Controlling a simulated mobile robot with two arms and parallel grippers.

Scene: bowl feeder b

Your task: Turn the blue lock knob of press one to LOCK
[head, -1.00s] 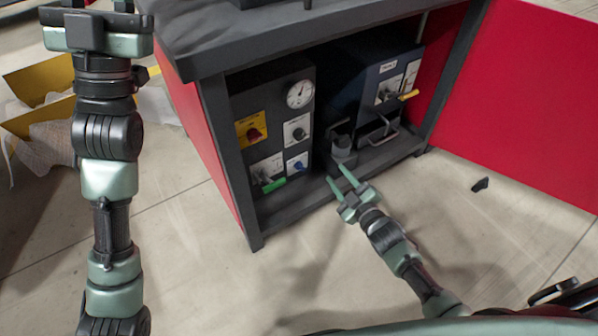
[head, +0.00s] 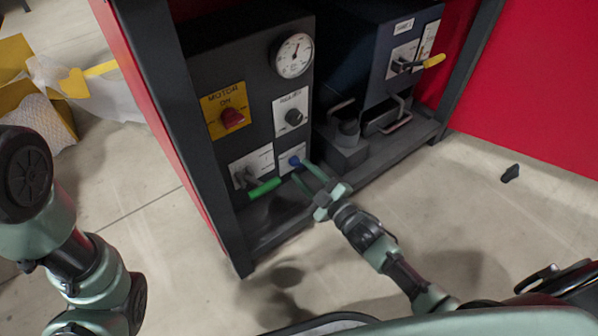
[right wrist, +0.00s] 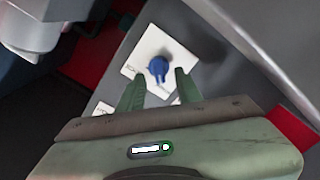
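The blue lock knob (head: 295,161) sits on a small white plate (head: 291,158) low on the front of the dark press one (head: 255,75). In the right wrist view the knob (right wrist: 158,68) shows its blue pointer aimed down in the picture; the plate's lettering is too small to read. My right gripper (head: 313,175) is open, its green fingers pointing at the plate. In the right wrist view its fingertips (right wrist: 156,82) lie to either side of the knob's lower end; whether they touch it I cannot tell. My left gripper is out of view; only my left arm shows.
Close by are a green-handled lever (head: 263,188), a red motor switch (head: 232,118), a black knob (head: 294,117) and a gauge (head: 293,55). A second unit with a yellow-handled lever (head: 433,61) stands to the right. A dark cabinet post (head: 190,130) borders the left.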

